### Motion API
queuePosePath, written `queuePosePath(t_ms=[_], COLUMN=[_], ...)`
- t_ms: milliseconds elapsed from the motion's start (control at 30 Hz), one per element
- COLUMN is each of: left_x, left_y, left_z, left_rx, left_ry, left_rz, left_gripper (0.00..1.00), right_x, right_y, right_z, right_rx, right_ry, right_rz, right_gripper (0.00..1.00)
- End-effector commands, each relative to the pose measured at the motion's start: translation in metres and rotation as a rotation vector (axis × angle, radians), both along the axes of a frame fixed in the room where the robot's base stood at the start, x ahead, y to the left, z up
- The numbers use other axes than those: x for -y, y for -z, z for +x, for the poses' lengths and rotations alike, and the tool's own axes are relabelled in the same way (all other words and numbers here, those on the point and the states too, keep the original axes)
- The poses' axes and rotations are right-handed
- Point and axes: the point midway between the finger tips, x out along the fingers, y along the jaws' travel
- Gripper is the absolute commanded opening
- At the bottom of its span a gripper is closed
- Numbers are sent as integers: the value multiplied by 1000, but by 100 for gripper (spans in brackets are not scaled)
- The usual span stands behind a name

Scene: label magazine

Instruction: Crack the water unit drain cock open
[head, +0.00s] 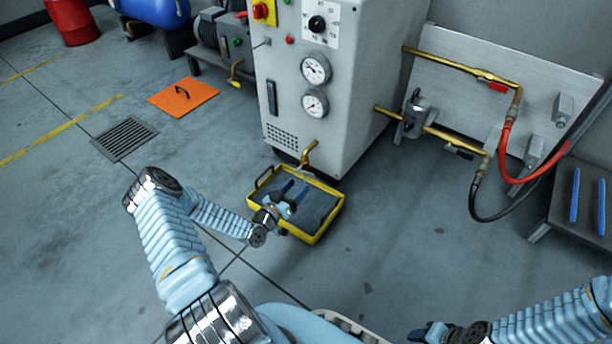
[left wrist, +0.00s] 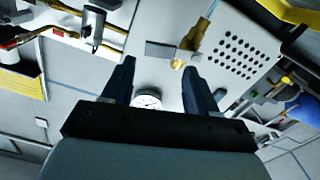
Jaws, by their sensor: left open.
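The grey cabinet (head: 325,75), which I take as the water unit, has two round gauges on its front. A brass drain cock (head: 309,153) sticks out low on that front, above a yellow-rimmed drip tray (head: 329,222). In the left wrist view the brass cock (left wrist: 193,37) shows beyond the fingertips, with a flat grey piece (left wrist: 160,50) beside it. My left gripper (head: 292,190) is open and empty over the tray, just short of the cock and apart from it. It also shows in the left wrist view (left wrist: 158,75). My right gripper (head: 425,332) is at the bottom edge, its opening unclear.
Brass pipes (head: 455,133) with red and black hoses (head: 507,150) stand right of the cabinet. A dark bench (head: 575,215) is at far right. An orange floor plate (head: 183,97) and a grate (head: 124,138) lie at left. The floor right of the tray is clear.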

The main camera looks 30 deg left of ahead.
Motion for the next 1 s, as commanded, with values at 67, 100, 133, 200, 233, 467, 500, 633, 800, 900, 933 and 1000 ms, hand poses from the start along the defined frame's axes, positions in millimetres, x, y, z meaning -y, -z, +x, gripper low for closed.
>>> queuePosePath(t_ms=[67,100,133,200,233,467,500,633,800,900,933,1000], left_x=[-2,-2,-3,-4,-4,-4,-4,-4,-4,-1,4,23], left_y=[-1,-1,-1,0,0,0,0,0,0,1,1,5], left_z=[-17,-23,-28,-36,-38,-44,-44,-44,-44,-42,-41,-34], left_rx=[-2,-1,0,-1,0,1,1,1,1,-7,-19,-76], left_ry=[-1,-2,-2,-2,-1,0,0,0,0,5,13,47], left_rz=[-1,0,0,1,1,0,0,0,0,-3,-9,-34], left_gripper=[58,58,58,58,58,58,58,58,58,58,58,58], right_x=[0,0,0,0,0,0,0,0,0,0,0,0], right_y=[-3,-4,-4,-5,-5,-5,-5,-5,-5,-5,-5,-5], right_z=[0,0,0,0,0,0,0,0,0,0,0,0], right_rx=[-1,-1,-1,-1,-1,-2,-2,-2,-1,-1,-1,-1], right_ry=[0,0,0,0,0,-1,-1,-1,0,0,0,0], right_rz=[0,0,0,0,0,0,0,0,0,0,0,0], right_gripper=[43,43,43,43,43,43,43,43,43,43,43,43])
